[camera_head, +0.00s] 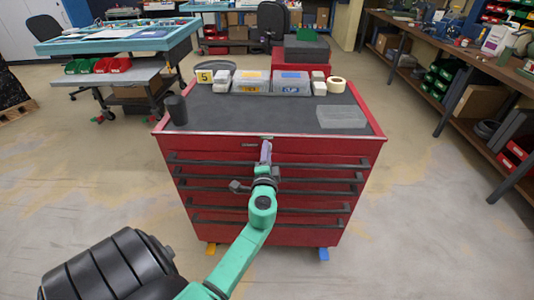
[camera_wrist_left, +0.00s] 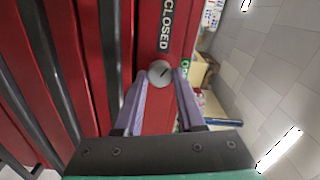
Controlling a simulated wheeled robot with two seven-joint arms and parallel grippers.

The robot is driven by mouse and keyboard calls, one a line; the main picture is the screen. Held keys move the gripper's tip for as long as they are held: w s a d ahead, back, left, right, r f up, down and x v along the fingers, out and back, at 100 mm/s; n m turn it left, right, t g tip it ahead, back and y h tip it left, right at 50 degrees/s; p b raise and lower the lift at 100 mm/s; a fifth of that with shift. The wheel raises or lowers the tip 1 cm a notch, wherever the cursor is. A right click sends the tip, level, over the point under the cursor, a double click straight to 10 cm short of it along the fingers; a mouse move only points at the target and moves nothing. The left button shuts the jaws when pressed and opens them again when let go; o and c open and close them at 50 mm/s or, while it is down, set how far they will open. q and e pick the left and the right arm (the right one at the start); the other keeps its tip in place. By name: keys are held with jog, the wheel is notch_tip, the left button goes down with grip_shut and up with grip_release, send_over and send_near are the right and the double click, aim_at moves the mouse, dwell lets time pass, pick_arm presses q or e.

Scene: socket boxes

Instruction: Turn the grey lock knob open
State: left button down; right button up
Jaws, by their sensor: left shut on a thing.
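The round grey lock knob (camera_wrist_left: 160,72) sits on the red front of the tool cabinet (camera_head: 266,148), near its top edge. It has a short dark mark on its face. A black label reading CLOSED (camera_wrist_left: 167,25) is beside it, and a green label (camera_wrist_left: 185,66) is partly hidden behind a finger. My left gripper (camera_head: 265,152) reaches the upper front of the cabinet. In the left wrist view its lavender fingers (camera_wrist_left: 160,82) are shut on the knob, one on each side. In the head view the gripper hides the knob. My right gripper is not in view.
Long dark drawer handles (camera_head: 310,174) cross the cabinet front below my gripper. On the dark cabinet top stand a black cup (camera_head: 177,110), clear boxes (camera_head: 250,81), a tape roll (camera_head: 336,85) and a clear tray (camera_head: 341,117). The floor on both sides is open.

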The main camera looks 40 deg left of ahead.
pick_arm(q)
jog(key=m, duration=0.5)
jog(key=shift+r+m+p, duration=0.15)
jog(key=shift+m+p, duration=0.15)
jog(key=shift+p, duration=0.1)
jog(key=m+p, duration=0.1)
jog(key=m, duration=0.4)
jog(key=shift+a+m+p, duration=0.1)
jog(key=shift+m+p, duration=0.2)
jog(key=shift+p, duration=0.1)
jog(key=shift+r, duration=0.1)
jog(key=c, duration=0.8)
grip_release()
jog(key=o, duration=0.3)
jog(key=shift+f, duration=0.2)
